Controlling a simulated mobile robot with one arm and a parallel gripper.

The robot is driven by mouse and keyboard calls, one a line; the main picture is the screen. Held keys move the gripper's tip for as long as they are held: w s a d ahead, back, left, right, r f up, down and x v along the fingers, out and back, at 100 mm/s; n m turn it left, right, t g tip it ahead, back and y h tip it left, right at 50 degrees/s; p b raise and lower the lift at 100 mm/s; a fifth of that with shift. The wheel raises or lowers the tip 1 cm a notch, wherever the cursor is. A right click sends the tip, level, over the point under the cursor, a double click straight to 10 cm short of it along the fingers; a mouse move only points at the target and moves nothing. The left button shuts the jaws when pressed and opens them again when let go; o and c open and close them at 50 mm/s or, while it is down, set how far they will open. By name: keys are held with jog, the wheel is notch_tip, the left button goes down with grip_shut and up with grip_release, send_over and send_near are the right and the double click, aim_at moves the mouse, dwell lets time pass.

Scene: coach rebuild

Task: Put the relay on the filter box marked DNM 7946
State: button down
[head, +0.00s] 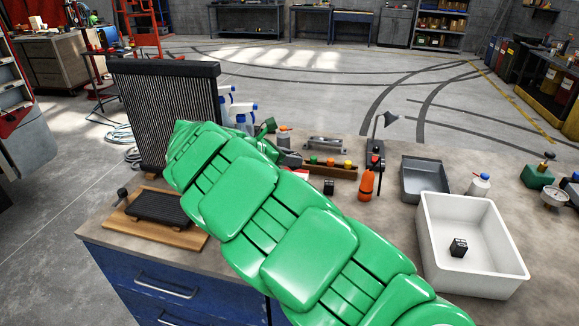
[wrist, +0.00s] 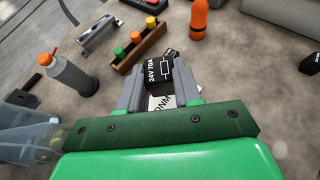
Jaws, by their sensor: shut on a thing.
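My gripper (wrist: 158,88) is shut on a black relay (wrist: 158,72) printed "24V 70A", seen between the two grey fingers in the wrist view. Just below the relay a white label (wrist: 161,103) shows the letters DNM; the rest of the marking is hidden by my gripper. I cannot tell whether the relay touches the surface under it. The body of the filter box is not clearly seen. In the head view my green arm hides my gripper and the held relay.
A small black block (head: 328,187) stands by a wooden rack (head: 336,172) of coloured caps. An orange bottle (head: 366,184) stands right of it. Another black block (head: 459,248) lies in a white bin (head: 426,232).

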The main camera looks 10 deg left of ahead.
jog(key=shift+f, duration=1.5)
jog(key=shift+f, duration=0.15)
jog(key=c, duration=0.8)
grip_release()
jog(key=shift+s+a+r, duration=0.15)
jog(key=shift+s+r, duration=0.05)
jog(key=shift+r, duration=0.05)
jog(key=v, duration=1.1)
jog(key=shift+s+a+r, duration=0.1)
jog(key=shift+a+r, duration=0.05)
jog(key=shift+r, duration=0.05)
